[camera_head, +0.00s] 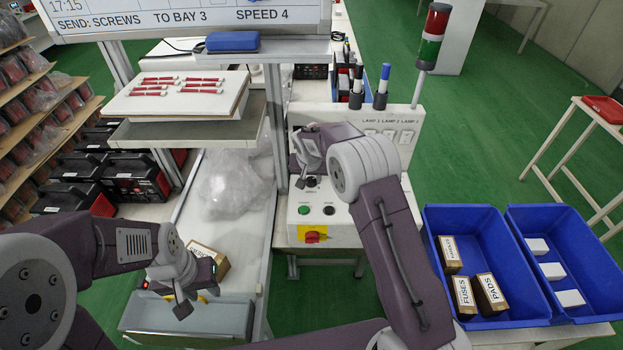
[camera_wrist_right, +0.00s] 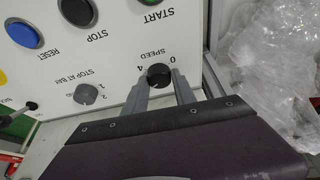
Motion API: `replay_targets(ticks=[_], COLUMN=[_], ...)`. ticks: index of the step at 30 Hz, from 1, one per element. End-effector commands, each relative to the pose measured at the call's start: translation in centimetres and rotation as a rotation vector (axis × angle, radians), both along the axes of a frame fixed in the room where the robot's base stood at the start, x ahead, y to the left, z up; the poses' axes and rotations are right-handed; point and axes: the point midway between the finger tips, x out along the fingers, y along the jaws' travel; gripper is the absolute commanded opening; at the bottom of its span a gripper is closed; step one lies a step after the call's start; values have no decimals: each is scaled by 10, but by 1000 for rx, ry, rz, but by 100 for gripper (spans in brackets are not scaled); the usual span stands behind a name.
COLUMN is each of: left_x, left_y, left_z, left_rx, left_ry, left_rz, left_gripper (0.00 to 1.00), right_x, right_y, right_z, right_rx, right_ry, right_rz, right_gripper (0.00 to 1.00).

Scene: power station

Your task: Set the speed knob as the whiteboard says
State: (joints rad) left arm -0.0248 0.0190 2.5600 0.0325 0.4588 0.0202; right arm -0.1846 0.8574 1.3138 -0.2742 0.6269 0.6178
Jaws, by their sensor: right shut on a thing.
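The whiteboard (camera_head: 190,12) reads "SEND: SCREWS TO BAY 3 SPEED 4" in the head view. The black speed knob (camera_wrist_right: 158,75) is on the white control panel (camera_wrist_right: 120,70), which looks upside down in the right wrist view. The marks "0" and "4" show beside the knob; its pointer is too unclear to read. My right gripper (camera_wrist_right: 160,82) is shut on the speed knob, one finger on each side. In the head view my right gripper (camera_head: 303,165) is at the panel. My left gripper (camera_head: 193,298) hangs above a grey box, its jaw opening unclear.
A grey stop-at-bay knob (camera_wrist_right: 86,93) is beside the speed knob, with start, stop (camera_wrist_right: 77,12) and reset (camera_wrist_right: 23,32) buttons around. A clear plastic bag (camera_head: 232,185) lies left of the panel. Blue bins (camera_head: 480,215) with boxes stand at right.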

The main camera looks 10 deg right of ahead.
Motion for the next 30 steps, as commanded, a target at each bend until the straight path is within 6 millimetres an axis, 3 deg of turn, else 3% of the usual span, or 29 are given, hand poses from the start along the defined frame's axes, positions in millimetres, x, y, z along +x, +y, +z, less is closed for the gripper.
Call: replay_targets(ticks=[11, 30], left_x=[0, 0], left_y=[0, 0], left_z=[-11, 22], left_rx=[0, 0], left_ry=[0, 0], left_rz=[0, 0], left_gripper=[36, 36], right_x=[1, 2], right_y=[3, 4], right_z=[-1, 1], right_rx=[0, 0], right_ry=[0, 3], right_rz=[-355, -813], right_gripper=[0, 0])
